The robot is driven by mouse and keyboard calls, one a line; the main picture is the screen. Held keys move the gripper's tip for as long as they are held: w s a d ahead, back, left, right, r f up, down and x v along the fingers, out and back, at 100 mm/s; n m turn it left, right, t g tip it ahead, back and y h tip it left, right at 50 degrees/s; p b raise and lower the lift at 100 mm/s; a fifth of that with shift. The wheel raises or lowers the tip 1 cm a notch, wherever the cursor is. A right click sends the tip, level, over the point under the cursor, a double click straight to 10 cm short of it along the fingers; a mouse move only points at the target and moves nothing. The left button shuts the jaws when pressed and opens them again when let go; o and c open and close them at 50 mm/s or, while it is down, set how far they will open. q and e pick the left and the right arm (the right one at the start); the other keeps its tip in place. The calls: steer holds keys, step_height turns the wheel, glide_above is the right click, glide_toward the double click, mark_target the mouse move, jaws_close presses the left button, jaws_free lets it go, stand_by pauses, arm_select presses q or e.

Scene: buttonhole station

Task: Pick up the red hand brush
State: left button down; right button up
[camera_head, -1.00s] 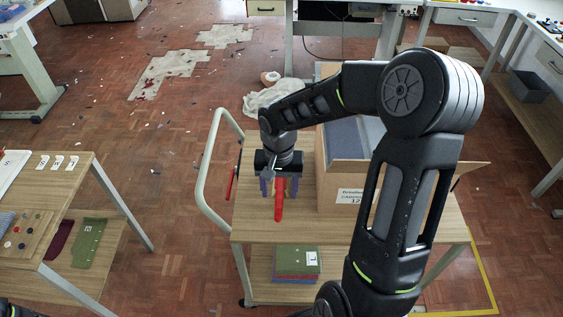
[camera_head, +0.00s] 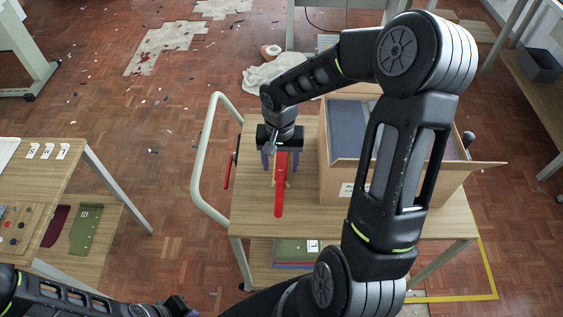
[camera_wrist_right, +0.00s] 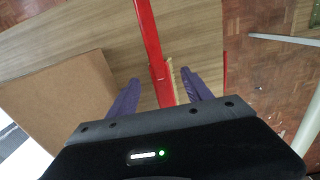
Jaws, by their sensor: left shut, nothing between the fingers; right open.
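The red hand brush (camera_head: 279,198) lies on the wooden top of the cart, its long red part pointing towards me. My right gripper (camera_head: 280,175) is open over it, with purple fingers on either side. The right wrist view shows the red brush (camera_wrist_right: 151,45) running between the open fingers (camera_wrist_right: 158,90), with a pale strip beside it. I cannot tell whether the fingers touch it. My left gripper (camera_head: 180,307) is shut and empty at the bottom edge, partly cut off and away from the cart.
An open cardboard box (camera_head: 440,185) stands right of the brush on the cart (camera_head: 250,218). A white cart handle (camera_head: 203,150) rises at the left, with another red item (camera_head: 228,170) beside it. A wooden table (camera_head: 45,185) is at the left. My right arm hides part of the cart.

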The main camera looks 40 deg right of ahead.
mark_target(281, 172)
steer(key=shift+f, duration=0.2)
steer(key=shift+w+d+f+p, duration=0.1)
steer(key=shift+f+p, duration=0.25)
steer(key=shift+f, duration=0.95)
steer(key=shift+w+d+f+p, duration=0.1)
steer(key=shift+f+p, duration=0.2)
steer(key=shift+f, duration=1)
jaws_close()
